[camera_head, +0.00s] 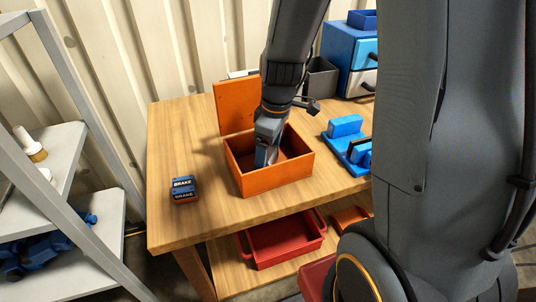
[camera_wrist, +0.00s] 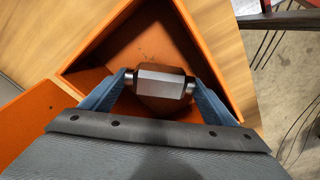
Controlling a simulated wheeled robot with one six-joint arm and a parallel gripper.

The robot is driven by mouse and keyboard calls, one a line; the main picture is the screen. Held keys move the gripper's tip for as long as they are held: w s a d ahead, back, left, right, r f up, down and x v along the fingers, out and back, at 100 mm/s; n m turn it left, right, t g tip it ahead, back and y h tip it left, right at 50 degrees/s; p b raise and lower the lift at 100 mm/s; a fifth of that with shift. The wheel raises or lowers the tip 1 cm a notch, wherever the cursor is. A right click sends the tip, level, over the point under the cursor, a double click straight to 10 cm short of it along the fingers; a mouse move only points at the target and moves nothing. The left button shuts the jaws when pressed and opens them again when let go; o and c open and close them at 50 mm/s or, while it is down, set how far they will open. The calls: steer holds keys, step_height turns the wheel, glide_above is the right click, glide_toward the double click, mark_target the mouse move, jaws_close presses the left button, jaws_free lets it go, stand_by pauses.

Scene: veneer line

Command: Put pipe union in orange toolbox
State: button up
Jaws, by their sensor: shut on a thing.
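The orange toolbox (camera_head: 272,179) stands on the wooden workbench with its lid (camera_head: 236,107) open at the back. The toolbox wall also shows in the wrist view (camera_wrist: 105,38). My gripper (camera_head: 266,158) points down into the toolbox opening. In the wrist view my gripper (camera_wrist: 160,82) is shut on the pipe union (camera_wrist: 160,80), a silver hex body with narrower ends, one end against each blue finger. The union is over the toolbox interior; I cannot tell whether it touches the floor. In the head view the union is hidden by the gripper and toolbox wall.
A blue vise-like tool (camera_head: 346,141) stands right of the toolbox. A blue drawer cabinet (camera_head: 347,55) and grey bin (camera_head: 321,78) stand behind. A red tray (camera_head: 284,240) sits on the lower shelf.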

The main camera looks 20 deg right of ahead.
mark_target(273, 155)
steer(key=shift+f, duration=0.2)
steer(key=shift+f, duration=0.1)
steer(key=o, duration=1.1)
steer(key=shift+c, duration=0.2)
step_height(273, 155, up, 12)
steer(key=d+b, duration=0.1)
steer(key=shift+s, duration=0.45)
